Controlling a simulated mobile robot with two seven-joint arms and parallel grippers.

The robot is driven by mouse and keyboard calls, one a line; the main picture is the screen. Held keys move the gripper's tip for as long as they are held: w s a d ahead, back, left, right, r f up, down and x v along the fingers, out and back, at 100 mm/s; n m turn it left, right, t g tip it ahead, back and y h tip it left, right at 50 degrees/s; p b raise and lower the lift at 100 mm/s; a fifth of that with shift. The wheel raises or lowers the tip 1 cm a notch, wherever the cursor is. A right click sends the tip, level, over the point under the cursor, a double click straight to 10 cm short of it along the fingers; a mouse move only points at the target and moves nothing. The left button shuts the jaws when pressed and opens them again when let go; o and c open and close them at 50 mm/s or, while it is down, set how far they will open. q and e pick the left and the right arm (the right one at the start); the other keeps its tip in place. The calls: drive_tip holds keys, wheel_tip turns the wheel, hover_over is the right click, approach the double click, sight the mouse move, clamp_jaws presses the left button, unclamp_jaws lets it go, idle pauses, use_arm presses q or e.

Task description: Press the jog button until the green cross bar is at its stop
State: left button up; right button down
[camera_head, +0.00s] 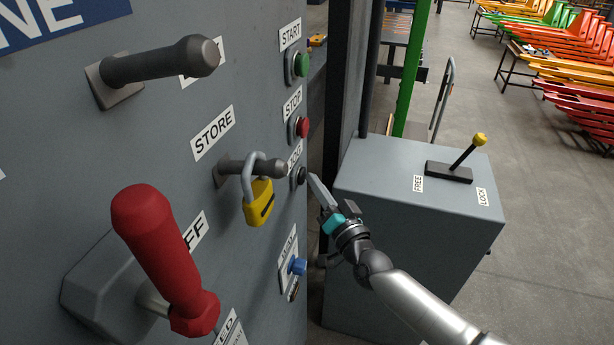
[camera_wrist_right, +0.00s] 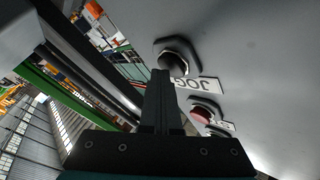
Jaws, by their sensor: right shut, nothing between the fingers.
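The jog button (camera_head: 299,176) is a small black button below the red STOP button on the grey panel. It also shows in the right wrist view (camera_wrist_right: 176,60), above the JOG label. My right gripper (camera_head: 314,184) is shut and empty, its fingertips just to the right of the jog button. In the right wrist view its fingertips (camera_wrist_right: 160,76) lie close beside the button; I cannot tell whether they touch. A green bar (camera_head: 414,60) stands behind the panel; its stop is not clear to see. My left gripper is not in view.
The panel also carries a green START button (camera_head: 301,64), a red STOP button (camera_head: 302,127), a blue knob (camera_head: 298,266), a yellow padlock (camera_head: 260,203) and a big red handle (camera_head: 160,250). A grey cabinet (camera_head: 400,230) with a yellow-tipped lever stands right of the panel.

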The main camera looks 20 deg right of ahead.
idle(0.4)
drive_tip(key=shift+s+d, duration=0.6)
drive_tip(key=shift+d, duration=0.1)
drive_tip(key=s+d, duration=0.1)
drive_tip(key=d, duration=0.1)
drive_tip(key=s+d, duration=0.2)
idle(0.3)
drive_tip(key=shift+f, duration=0.1)
